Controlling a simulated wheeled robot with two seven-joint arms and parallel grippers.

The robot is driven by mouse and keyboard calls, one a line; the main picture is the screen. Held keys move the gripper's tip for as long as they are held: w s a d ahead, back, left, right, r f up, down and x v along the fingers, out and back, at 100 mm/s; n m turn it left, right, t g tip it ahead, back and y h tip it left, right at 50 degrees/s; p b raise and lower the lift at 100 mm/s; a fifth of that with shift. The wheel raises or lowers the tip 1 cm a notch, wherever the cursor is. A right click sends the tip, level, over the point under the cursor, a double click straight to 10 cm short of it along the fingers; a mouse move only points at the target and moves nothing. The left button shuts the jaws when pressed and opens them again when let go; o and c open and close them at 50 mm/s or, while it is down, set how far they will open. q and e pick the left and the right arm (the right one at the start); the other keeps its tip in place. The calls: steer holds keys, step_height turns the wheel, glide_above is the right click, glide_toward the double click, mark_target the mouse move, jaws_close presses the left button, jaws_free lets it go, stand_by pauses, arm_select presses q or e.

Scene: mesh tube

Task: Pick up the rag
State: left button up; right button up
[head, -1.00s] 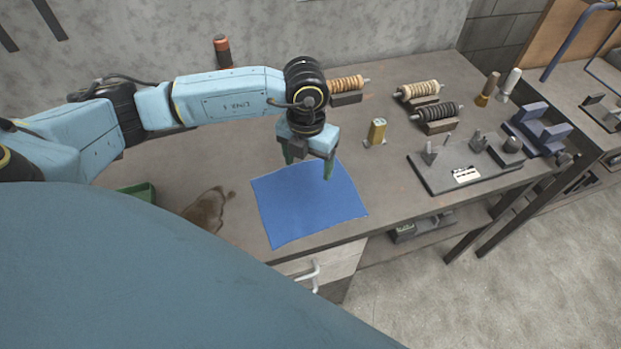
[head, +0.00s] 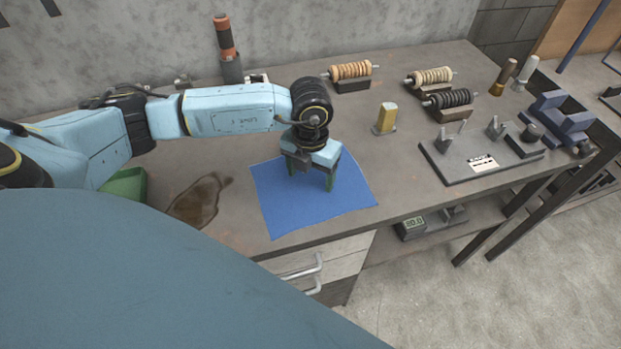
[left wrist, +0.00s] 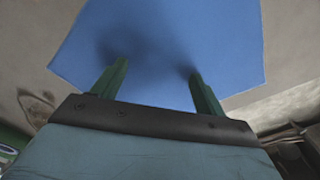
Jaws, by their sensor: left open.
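The rag (head: 297,215) is a blue, nearly square cloth lying flat on the workbench near its front edge. My left gripper (head: 311,181) points down over the upper part of the rag, with its two green fingers spread apart and nothing between them. In the left wrist view the rag (left wrist: 165,40) fills the space beyond the open fingers (left wrist: 156,82), and soft shadows fall on it by the fingertips. I cannot tell whether the fingertips touch the cloth. My right gripper is not in view.
A brown stain (head: 200,200) and a green bin (head: 125,186) are left of the rag. A drawer handle (head: 305,266) is below the bench edge.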

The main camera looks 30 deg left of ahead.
arm_select(q)
steer(key=shift+s+f, duration=0.1)
jaws_close()
stand_by(1.0)
step_height(320, 180, up, 12)
steer(key=p, duration=0.8)
steer(key=shift+p, duration=0.35)
step_height(320, 180, up, 9)
steer(key=p, duration=0.5)
steer(key=shift+p, duration=0.4)
